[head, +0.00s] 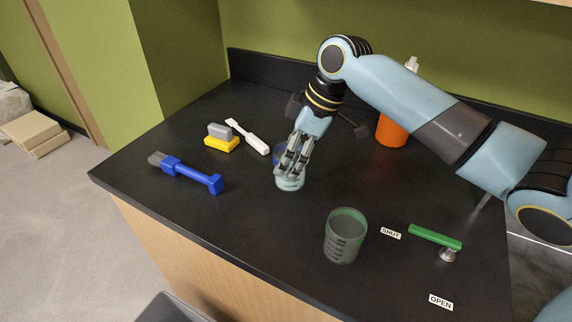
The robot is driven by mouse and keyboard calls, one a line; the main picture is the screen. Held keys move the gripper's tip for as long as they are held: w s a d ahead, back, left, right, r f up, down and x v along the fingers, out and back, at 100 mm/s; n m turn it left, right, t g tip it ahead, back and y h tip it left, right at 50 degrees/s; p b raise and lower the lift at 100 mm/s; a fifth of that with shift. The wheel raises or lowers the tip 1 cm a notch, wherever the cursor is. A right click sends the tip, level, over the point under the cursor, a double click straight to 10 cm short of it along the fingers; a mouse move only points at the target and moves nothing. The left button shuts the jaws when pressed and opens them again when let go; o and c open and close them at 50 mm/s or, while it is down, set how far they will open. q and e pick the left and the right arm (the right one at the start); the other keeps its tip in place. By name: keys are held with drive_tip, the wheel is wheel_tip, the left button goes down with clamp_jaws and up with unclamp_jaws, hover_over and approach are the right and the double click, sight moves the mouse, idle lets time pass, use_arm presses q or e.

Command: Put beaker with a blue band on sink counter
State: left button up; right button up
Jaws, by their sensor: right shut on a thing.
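The beaker with a blue band (289,184) is at the middle of the black counter (265,240) in the head view. My right gripper (291,165) comes down on it from above and is shut on it. The fingers cover much of the beaker; a bit of blue shows at its left side. It looks upright, at or very near the counter top; I cannot tell whether its base touches. My left gripper is not in view.
A green-banded beaker (345,236) stands nearer the front. A green-handled valve (435,237) sits right of it, between SHUT and OPEN labels. A blue brush (188,174), a yellow-grey block (221,138) and a white tool (248,137) lie left. An orange bottle (392,129) stands behind.

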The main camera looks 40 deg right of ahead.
drive_tip(key=shift+f, duration=1.9)
drive_tip(key=shift+f, duration=0.1)
drive_tip(key=o, duration=1.3)
drive_tip(key=b+v, duration=0.1)
drive_tip(key=v, duration=1.1)
